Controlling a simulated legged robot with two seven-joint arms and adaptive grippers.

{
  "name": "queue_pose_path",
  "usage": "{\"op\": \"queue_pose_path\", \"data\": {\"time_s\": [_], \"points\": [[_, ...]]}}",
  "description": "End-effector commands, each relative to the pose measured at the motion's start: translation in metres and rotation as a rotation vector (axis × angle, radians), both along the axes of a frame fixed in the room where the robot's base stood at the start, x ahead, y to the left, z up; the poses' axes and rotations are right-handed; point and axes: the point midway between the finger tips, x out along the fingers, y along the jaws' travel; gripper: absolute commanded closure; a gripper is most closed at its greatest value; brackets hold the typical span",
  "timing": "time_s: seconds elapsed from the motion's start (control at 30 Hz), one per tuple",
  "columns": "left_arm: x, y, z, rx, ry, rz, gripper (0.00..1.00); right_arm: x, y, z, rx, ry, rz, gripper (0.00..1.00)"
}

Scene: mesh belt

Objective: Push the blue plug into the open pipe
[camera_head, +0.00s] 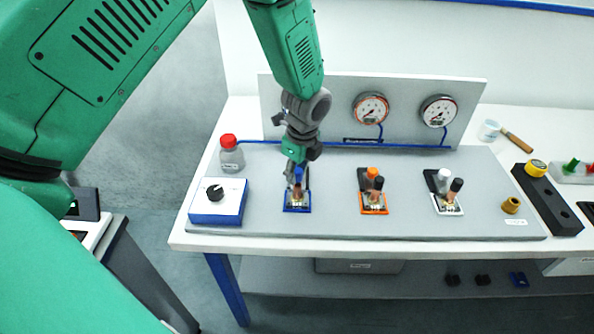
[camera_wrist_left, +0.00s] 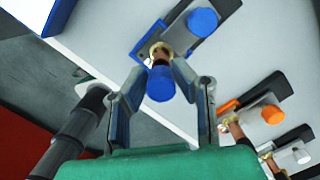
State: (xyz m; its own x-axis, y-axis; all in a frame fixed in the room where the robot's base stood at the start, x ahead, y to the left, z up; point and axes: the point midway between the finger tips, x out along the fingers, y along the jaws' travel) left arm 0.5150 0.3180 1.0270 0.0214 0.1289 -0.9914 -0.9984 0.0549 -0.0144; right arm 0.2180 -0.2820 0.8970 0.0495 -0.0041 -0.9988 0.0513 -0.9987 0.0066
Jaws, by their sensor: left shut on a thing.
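My left gripper (camera_head: 297,174) points down over the blue-framed station (camera_head: 297,209) on the grey panel. In the left wrist view its fingers (camera_wrist_left: 158,84) are shut on the blue plug (camera_wrist_left: 161,84), one finger on each side. The open pipe (camera_wrist_left: 160,52), with a copper and brass end, shows just beyond the plug and in line with it. A dark band lies between the plug and the brass; I cannot tell how far the plug is in. My right gripper is not in view.
A blue round cap (camera_wrist_left: 202,22) on a dark base stands close beside the pipe. Orange (camera_head: 373,208) and white (camera_head: 447,208) stations stand to the right. A knob box (camera_head: 217,203) and red-capped bottle (camera_head: 231,155) are to the left, with gauges (camera_head: 371,108) behind.

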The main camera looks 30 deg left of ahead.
Motion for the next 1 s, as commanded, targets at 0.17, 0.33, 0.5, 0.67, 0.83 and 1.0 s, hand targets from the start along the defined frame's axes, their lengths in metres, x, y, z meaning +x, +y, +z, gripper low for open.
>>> {"op": "queue_pose_path", "data": {"time_s": [0.17, 0.33, 0.5, 0.67, 0.83, 1.0], "points": [[0.000, 0.000, -0.005, 0.000, 0.000, 0.000, 1.00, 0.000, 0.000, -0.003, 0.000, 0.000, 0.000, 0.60], [0.000, 0.000, -0.009, 0.000, 0.000, 0.000, 1.00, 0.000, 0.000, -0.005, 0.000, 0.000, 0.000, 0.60], [0.000, 0.000, -0.014, 0.000, 0.000, 0.000, 1.00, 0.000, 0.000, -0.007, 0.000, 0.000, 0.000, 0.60], [0.000, 0.000, -0.018, -0.001, 0.000, 0.000, 1.00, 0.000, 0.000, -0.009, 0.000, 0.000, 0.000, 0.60], [0.000, 0.000, -0.019, -0.001, -0.001, 0.000, 0.54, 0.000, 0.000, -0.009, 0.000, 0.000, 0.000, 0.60], [0.000, 0.000, -0.019, 0.000, 0.000, 0.000, 0.54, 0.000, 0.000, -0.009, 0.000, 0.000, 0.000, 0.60]]}}
